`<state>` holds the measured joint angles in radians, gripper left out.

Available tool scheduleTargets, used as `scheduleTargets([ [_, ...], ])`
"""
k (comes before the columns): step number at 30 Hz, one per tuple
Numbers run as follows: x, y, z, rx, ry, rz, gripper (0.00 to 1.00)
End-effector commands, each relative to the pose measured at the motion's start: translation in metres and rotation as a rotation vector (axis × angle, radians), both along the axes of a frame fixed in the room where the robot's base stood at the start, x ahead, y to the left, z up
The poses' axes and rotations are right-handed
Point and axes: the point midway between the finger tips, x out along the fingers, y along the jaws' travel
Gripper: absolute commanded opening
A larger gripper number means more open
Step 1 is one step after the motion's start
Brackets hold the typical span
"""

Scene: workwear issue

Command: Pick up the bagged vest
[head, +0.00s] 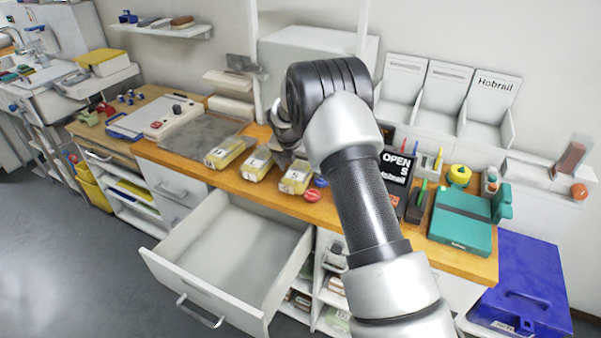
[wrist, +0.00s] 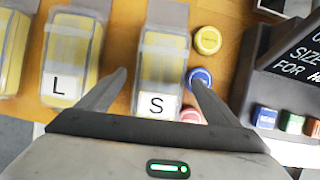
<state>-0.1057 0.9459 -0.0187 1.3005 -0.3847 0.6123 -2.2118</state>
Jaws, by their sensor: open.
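Three bagged yellow vests lie in a row on the wooden counter. In the head view they are the left bag (head: 226,153), the middle bag (head: 257,164) and the right bag (head: 296,178). In the wrist view I read an L label on one bag (wrist: 72,55) and an S label on the bag to its right (wrist: 161,70); a third bag (wrist: 11,52) is cut off at the left edge. My gripper (wrist: 158,76) is open and empty, its fingers on either side of the S bag in the picture. I cannot tell the height gap. In the head view my arm partly hides the gripper.
An open empty drawer (head: 230,262) juts out below the counter. Blue (wrist: 200,77) and yellow (wrist: 208,40) round discs lie right of the S bag, close to the right finger. A black sign (head: 396,168) and a teal case (head: 461,222) stand further right.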

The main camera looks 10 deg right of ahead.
Motion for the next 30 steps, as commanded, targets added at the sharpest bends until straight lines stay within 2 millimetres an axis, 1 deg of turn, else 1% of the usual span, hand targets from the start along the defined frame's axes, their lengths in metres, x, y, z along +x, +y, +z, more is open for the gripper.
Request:
scheduleTargets([
  [6,0.001,0.000,0.000,0.000,-0.001,0.000,0.85],
  [8,0.001,0.000,0.000,0.000,-0.001,0.000,0.75],
  [12,0.000,0.000,0.000,0.000,-0.001,0.000,0.51],
  [14,0.000,0.000,0.000,0.001,-0.002,-0.001,0.41],
  [15,0.001,0.000,0.000,0.001,-0.002,-0.001,0.38],
  [20,0.001,0.000,0.001,0.001,-0.002,-0.001,0.38],
  [23,0.001,0.000,0.005,0.002,-0.003,0.000,0.38],
  [26,0.002,0.000,0.019,0.002,-0.006,-0.001,0.38],
  [30,0.002,0.000,0.047,0.003,-0.007,-0.002,0.38],
])
